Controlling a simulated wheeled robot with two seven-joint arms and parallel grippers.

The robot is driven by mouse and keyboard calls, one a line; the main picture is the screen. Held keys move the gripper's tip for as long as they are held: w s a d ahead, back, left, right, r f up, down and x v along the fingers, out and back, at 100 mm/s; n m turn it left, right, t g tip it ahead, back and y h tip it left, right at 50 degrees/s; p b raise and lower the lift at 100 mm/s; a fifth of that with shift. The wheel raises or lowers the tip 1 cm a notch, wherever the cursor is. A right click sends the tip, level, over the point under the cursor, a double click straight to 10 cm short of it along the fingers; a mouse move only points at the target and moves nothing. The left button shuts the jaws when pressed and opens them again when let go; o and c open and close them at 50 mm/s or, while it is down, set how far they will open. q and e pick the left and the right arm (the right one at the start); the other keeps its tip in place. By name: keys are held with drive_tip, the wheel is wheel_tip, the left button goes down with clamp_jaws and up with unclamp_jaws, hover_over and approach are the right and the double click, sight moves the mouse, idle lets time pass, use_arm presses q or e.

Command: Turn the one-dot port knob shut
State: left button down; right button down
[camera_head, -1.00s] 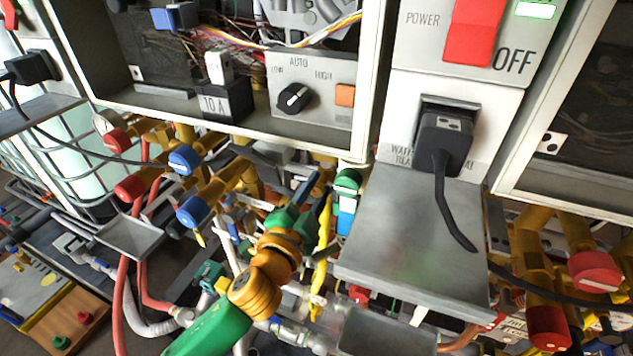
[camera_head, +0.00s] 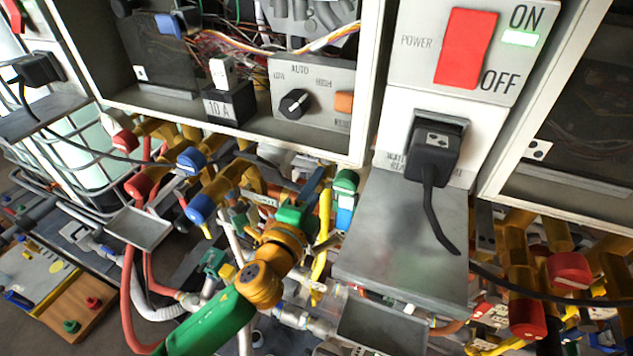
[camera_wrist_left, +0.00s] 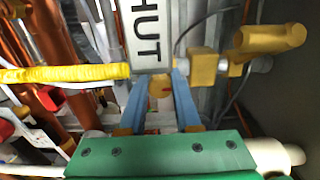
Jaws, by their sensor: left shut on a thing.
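My left gripper (camera_head: 316,184) reaches up from below to the pipework under the heater cabinet in the head view. A round yellow part (camera_wrist_left: 160,89) shows behind, between the fingers. In the head view the gripped part is hidden by the fingers and clutter. I cannot make out a one-dot mark on it. My right gripper is not in view.
A grey shelf (camera_head: 400,240) stands right of my left gripper, below a black plug (camera_head: 433,150) with a hanging cord. Blue knobs (camera_head: 200,208) and red knobs (camera_head: 138,187) sit on yellow pipes to the left. The cabinet's lower edge (camera_head: 250,145) is above. Yellow pipe fittings (camera_wrist_left: 268,38) are close by.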

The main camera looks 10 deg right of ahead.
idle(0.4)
use_arm(q)
drive_tip(key=c, duration=0.6)
unclamp_jaws()
drive_tip(key=v, duration=0.7)
drive_tip(key=shift+b, duration=0.4)
drive_tip(key=shift+f, duration=0.1)
